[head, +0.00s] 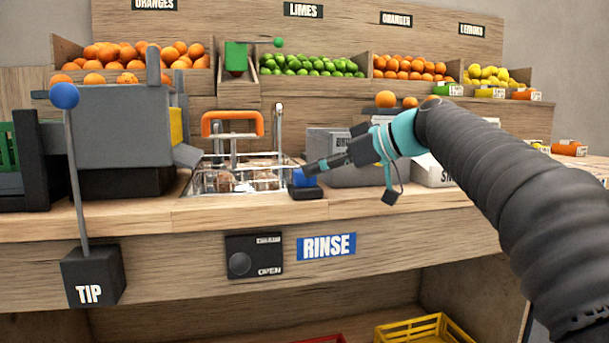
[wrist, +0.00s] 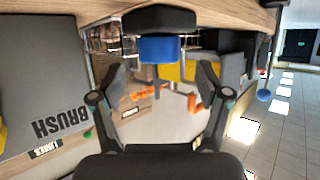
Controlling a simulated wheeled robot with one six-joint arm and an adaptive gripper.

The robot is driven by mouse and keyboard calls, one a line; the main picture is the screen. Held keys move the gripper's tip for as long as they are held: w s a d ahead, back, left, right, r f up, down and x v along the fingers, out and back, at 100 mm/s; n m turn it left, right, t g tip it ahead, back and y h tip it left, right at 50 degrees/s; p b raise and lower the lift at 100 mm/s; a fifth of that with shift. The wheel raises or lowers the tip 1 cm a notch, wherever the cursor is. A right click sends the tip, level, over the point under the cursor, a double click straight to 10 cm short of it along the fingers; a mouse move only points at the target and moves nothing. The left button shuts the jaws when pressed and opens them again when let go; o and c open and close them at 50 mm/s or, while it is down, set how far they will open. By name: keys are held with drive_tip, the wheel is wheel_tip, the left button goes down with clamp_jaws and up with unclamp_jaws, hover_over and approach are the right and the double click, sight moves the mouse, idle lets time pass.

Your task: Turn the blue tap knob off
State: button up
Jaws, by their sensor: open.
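The blue tap knob (head: 303,178) sits on a black base at the counter's front edge, right of the wire basket, above the RINSE sign. My gripper (head: 315,167) reaches in from the right, its tips at the knob. In the wrist view, which appears upside down, the blue knob (wrist: 158,49) and its black base (wrist: 160,18) are at top centre. My open gripper (wrist: 162,78) has one finger on each side below the knob in the picture. Nothing is held. I cannot tell whether a finger touches the knob.
A wire basket (head: 205,185) with an orange handle (head: 232,122) stands left of the knob. Grey boxes (head: 342,145) stand behind it. A blue-ball lever (head: 65,96) rises from the TIP box at left. A drain dial (head: 240,264) is on the counter front.

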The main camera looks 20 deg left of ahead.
drive_tip(key=shift+x, duration=2.3)
drive_tip(key=c, duration=1.2)
